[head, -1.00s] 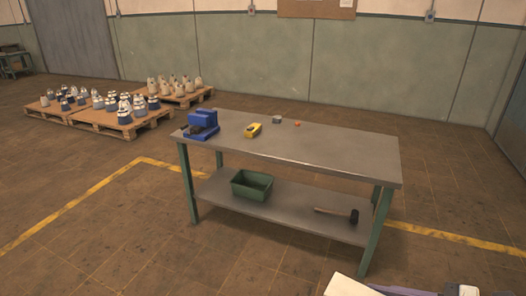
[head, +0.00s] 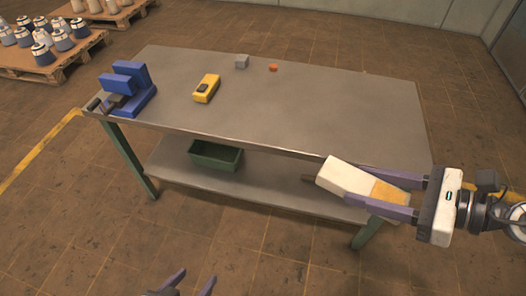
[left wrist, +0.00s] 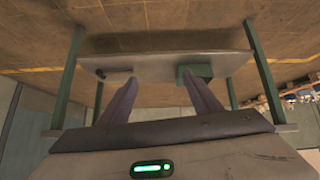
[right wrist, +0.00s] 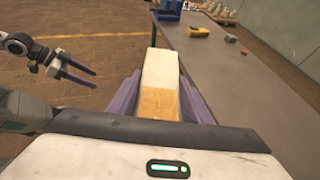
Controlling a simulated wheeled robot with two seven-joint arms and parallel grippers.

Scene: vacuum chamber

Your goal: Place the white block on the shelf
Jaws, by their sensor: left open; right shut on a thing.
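The white block (head: 345,178) has a tan end and also shows in the right wrist view (right wrist: 160,70). My right gripper (head: 370,188) is shut on its tan end. In the head view the block overlaps the table's front right edge; its exact height is hard to tell. The shelf (head: 180,172) is the grey lower board of the table, partly hidden by the tabletop; it also shows upside down in the left wrist view (left wrist: 150,66). My left gripper (head: 194,277) is open and empty, in front of the table; the right wrist view shows it too (right wrist: 70,68).
The tabletop (head: 300,115) carries a blue vise (head: 135,90), a yellow device (head: 206,88), a grey cube (head: 241,61) and an orange piece (head: 273,68). On the shelf are a green bin (head: 215,155) and a hammer (left wrist: 115,71). Green legs (head: 130,160) bound the shelf.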

